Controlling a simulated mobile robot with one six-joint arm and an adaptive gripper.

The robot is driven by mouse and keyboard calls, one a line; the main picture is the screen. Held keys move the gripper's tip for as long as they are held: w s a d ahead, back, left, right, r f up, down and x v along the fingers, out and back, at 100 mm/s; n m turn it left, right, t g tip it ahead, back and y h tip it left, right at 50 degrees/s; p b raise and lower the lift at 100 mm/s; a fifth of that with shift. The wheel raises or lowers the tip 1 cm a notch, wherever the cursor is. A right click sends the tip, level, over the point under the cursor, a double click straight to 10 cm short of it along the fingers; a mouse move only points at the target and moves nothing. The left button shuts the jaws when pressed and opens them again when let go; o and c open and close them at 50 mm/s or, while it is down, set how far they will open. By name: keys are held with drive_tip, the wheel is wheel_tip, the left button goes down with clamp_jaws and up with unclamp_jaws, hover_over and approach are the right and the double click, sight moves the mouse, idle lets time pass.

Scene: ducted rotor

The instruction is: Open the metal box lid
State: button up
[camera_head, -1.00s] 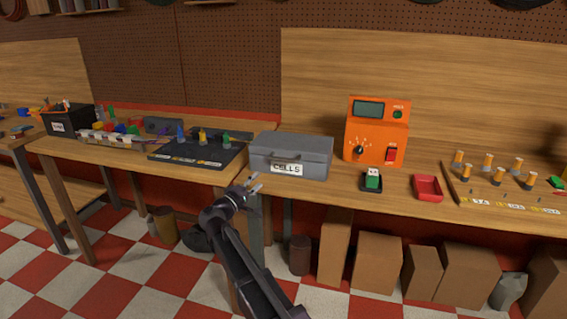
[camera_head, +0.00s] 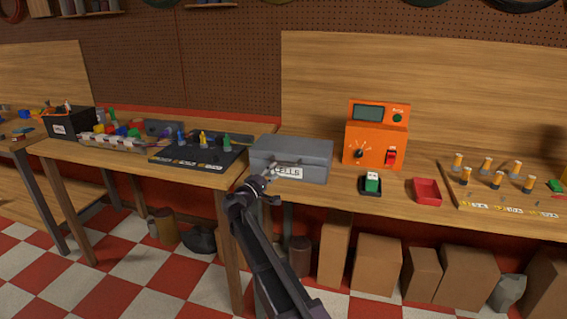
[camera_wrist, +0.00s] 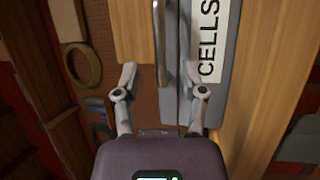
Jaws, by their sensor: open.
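The grey metal box (camera_head: 292,152), labelled CELLS, stands on the bench with its lid down. In the wrist view its label (camera_wrist: 211,42) and front face show on the right, turned sideways. A grey handle or lid edge (camera_wrist: 165,45) runs beside the label there. My gripper (camera_head: 272,182) is at the front of the box, near the left end of the label, partly covering it. I cannot tell whether the right finger touches the box.
An orange tester (camera_head: 375,140) stands right of the box, with a green and white cell in a black holder (camera_head: 371,184) and a red tray (camera_head: 427,191) before it. A black board with coloured pegs (camera_head: 190,157) lies to the left. Cardboard boxes (camera_head: 376,262) stand below.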

sight(282, 164)
drive_tip(key=shift+p+x, duration=0.4)
drive_tip(key=shift+x, duration=2.4)
clamp_jaws()
